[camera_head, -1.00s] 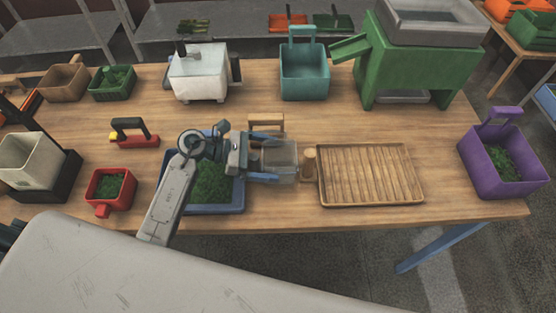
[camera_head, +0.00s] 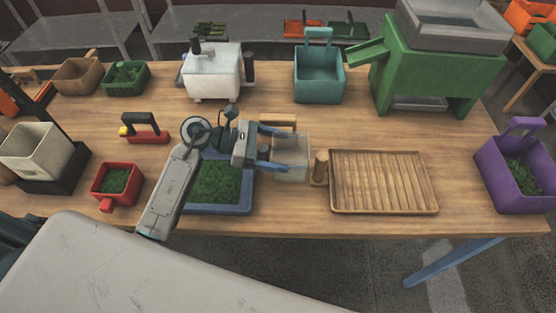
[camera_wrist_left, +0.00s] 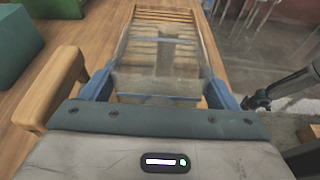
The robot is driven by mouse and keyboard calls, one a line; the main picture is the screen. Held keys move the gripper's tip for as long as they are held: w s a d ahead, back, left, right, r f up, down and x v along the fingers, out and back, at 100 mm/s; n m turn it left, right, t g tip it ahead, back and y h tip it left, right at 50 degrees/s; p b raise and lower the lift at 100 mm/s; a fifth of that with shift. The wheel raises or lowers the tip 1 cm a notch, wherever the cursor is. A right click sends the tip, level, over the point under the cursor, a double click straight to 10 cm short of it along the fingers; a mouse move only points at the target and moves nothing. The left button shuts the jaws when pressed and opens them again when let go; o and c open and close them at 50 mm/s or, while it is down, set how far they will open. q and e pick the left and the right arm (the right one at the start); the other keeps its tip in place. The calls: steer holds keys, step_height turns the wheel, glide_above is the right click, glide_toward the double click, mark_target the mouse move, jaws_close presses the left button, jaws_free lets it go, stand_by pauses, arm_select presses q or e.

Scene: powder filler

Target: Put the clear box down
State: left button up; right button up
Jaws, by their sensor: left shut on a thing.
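The clear box (camera_head: 292,160) is between the blue fingers of my left gripper (camera_head: 285,153), just right of the blue tray and left of the ribbed wooden tray (camera_head: 384,182). In the left wrist view the clear box (camera_wrist_left: 160,70) fills the space between both fingers (camera_wrist_left: 165,95), which are shut on it. The ribbed tray shows through and beyond it. I cannot tell whether the box's bottom touches the table. My right gripper is not in view.
A blue tray of green material (camera_head: 216,188) lies under my left wrist. A small wooden block (camera_head: 320,168) stands between box and ribbed tray. A wooden handle-like piece (camera_head: 277,121) is behind the gripper. A purple bin (camera_head: 513,178) stands far right. Table behind the ribbed tray is clear.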

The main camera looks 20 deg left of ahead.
arm_select(q)
steer(key=s+a+r+b, duration=0.1)
steer(key=s+a+b, duration=0.3)
steer(key=s, duration=1)
steer(key=shift+a+b, duration=0.3)
steer(key=shift+a, duration=1.15)
steer(key=shift+s, duration=0.1)
